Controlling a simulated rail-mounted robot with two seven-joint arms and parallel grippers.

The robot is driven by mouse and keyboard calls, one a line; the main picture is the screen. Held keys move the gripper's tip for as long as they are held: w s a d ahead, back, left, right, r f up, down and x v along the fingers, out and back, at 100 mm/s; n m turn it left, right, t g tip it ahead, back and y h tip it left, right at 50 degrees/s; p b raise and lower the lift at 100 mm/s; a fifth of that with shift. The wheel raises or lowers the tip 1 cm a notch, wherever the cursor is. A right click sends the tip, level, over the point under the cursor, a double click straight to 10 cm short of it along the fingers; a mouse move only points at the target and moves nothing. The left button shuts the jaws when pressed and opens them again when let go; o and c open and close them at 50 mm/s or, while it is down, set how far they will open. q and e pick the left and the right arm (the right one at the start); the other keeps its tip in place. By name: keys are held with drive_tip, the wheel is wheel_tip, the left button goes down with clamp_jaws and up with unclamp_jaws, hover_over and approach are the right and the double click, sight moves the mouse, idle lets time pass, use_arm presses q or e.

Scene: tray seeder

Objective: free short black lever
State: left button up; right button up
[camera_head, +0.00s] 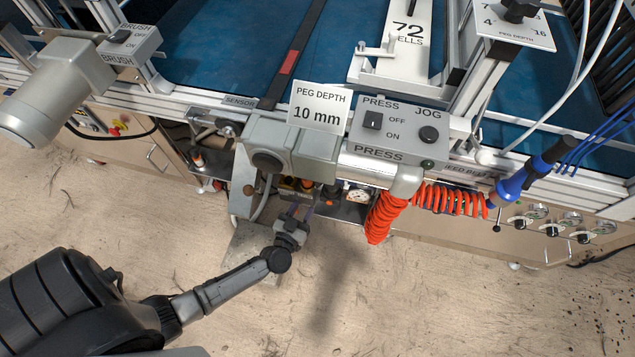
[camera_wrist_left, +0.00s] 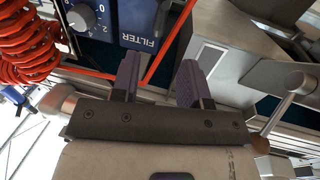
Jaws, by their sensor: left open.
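I cannot make out a short black lever with certainty in either view. My left gripper (camera_head: 294,213) reaches in low at the front of the machine, below the PEG DEPTH 10 mm sign (camera_head: 319,107). In the left wrist view its two purple-grey fingers (camera_wrist_left: 158,82) are apart with nothing between them. Beyond them are a blue unit marked FILTER (camera_wrist_left: 150,25) with a grey dial (camera_wrist_left: 82,17) and a grey metal block (camera_wrist_left: 215,65). A bare metal rod (camera_wrist_left: 286,108) with a brown end is right of the fingers. My right gripper is not in view.
Orange coiled hose (camera_head: 380,217) hangs right of my left gripper and shows at the wrist view's upper left (camera_wrist_left: 22,45). A thin orange tube passes close behind the fingers. The PRESS box (camera_head: 398,130) overhangs above. The floor (camera_head: 420,290) in front is clear.

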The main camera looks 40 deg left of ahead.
use_arm(q)
drive_tip(key=b+x, duration=0.3)
drive_tip(key=x, duration=0.7)
drive_tip(key=shift+w+f+b, duration=0.1)
drive_tip(key=shift+w+b, duration=0.2)
drive_tip(key=shift+w, duration=0.1)
drive_tip(key=shift+w+a, duration=0.1)
drive_tip(key=shift+c, duration=0.4)
drive_tip(key=c, duration=0.6)
clamp_jaws()
